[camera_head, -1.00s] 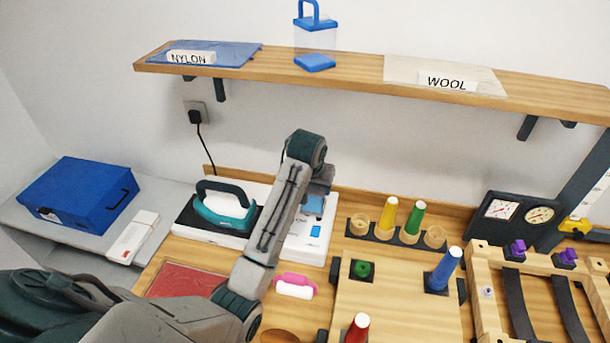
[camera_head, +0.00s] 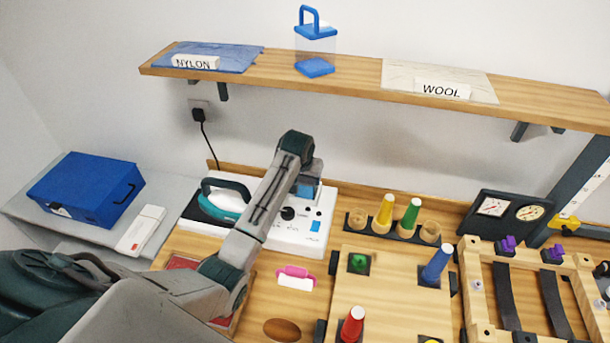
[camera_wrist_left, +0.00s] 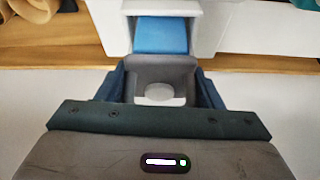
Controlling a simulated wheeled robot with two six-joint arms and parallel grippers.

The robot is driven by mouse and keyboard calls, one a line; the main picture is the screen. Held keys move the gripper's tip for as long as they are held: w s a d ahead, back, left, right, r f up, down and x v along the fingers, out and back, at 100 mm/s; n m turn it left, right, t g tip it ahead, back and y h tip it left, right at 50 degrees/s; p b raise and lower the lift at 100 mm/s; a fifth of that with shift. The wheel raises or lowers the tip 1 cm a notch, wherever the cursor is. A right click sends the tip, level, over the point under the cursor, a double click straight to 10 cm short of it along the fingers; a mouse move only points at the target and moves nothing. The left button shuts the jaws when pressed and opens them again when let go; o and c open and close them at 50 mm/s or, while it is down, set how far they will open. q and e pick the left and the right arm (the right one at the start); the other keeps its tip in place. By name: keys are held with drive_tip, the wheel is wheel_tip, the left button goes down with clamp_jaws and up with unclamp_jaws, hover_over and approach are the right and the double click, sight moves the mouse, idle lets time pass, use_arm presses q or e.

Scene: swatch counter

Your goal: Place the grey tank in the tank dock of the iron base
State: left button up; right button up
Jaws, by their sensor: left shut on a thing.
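The iron base (camera_head: 312,240) is a white unit with a knob and a blue display, at the back of the counter. A teal iron (camera_head: 222,202) rests on its left part. My left gripper (camera_head: 308,184) is over the base's back right part, largely hidden behind my own arm. In the left wrist view, my gripper (camera_wrist_left: 160,88) is shut on the grey tank (camera_wrist_left: 186,76), a smoky box between its fingers. The tank dock (camera_wrist_left: 162,36) shows as a white-walled recess with blue inside, close to the tank's end. I cannot tell whether they touch. My right gripper is not in view.
A pink-handled roller (camera_head: 295,282) lies in front of the base. Cone spools stand in a rack (camera_head: 352,222) to the right. A shelf (camera_head: 350,84) runs along the wall above. A blue case (camera_head: 85,190) sits on the left ledge.

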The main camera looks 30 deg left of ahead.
use_arm(q)
drive_tip(key=shift+f, duration=0.1)
drive_tip(key=o, duration=1.8)
drive_tip(key=shift+f, duration=0.1)
drive_tip(key=shift+r, duration=0.25)
drive_tip(key=shift+s+r, duration=0.1)
drive_tip(key=shift+r, duration=0.1)
drive_tip(key=shift+b+v, duration=2.4)
drive_tip(key=shift+v, duration=3.35)
